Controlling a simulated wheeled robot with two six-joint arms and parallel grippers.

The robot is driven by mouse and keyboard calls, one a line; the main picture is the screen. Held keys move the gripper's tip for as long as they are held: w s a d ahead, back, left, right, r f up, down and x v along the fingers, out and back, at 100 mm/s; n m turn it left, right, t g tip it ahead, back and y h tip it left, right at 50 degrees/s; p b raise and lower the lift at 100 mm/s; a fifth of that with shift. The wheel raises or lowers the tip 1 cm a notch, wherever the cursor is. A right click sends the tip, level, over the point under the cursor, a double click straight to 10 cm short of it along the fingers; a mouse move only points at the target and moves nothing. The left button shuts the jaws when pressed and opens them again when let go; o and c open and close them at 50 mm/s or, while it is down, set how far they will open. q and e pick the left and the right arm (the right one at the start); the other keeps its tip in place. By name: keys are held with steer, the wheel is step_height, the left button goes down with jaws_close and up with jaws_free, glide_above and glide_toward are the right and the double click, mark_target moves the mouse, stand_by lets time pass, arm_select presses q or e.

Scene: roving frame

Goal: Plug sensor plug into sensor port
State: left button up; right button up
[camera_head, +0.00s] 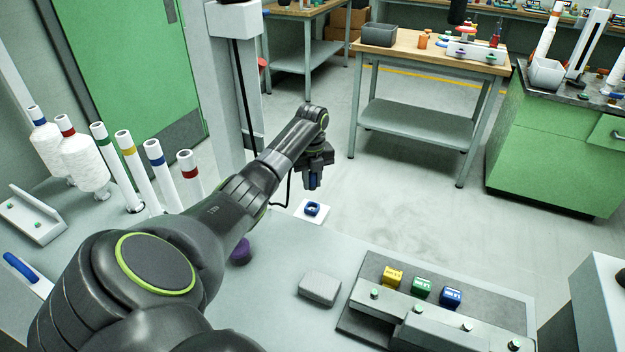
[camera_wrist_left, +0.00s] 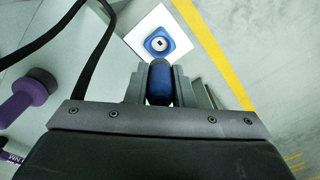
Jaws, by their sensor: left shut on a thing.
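The sensor plug (camera_head: 312,184) is blue and is held between the fingers of my left gripper (camera_head: 314,177). In the left wrist view, the plug (camera_wrist_left: 160,84) sits upright between the shut fingers (camera_wrist_left: 161,92). The sensor port (camera_head: 312,209) is a blue block on a white plate at the table's far edge. In the left wrist view, the port (camera_wrist_left: 168,43) shows a pale face with a dark opening, just beyond the plug's tip. The plug appears above and apart from the port. My right gripper is not in view.
A purple knob (camera_head: 241,251) and a grey block (camera_head: 320,289) stand on the near table. Yellow, green and blue labelled blocks (camera_head: 422,285) sit on a dark tray at right. Black cable (camera_wrist_left: 93,70) runs left of the gripper. White tubes (camera_head: 130,170) stand at left.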

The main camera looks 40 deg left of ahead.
arm_select(q)
steer(key=shift+r+p, duration=0.1)
steer(key=shift+p, duration=0.35)
steer(key=shift+f+b, duration=0.65)
steer(key=shift+f, duration=0.25)
steer(key=shift+f+b, duration=1.1)
steer(key=shift+f, duration=1)
steer(key=shift+p, duration=0.8)
steer(key=shift+f+b, duration=0.7)
steer(key=shift+f, duration=0.25)
steer(key=o, duration=1)
steer(key=shift+s, duration=0.1)
steer(key=shift+r, duration=0.1)
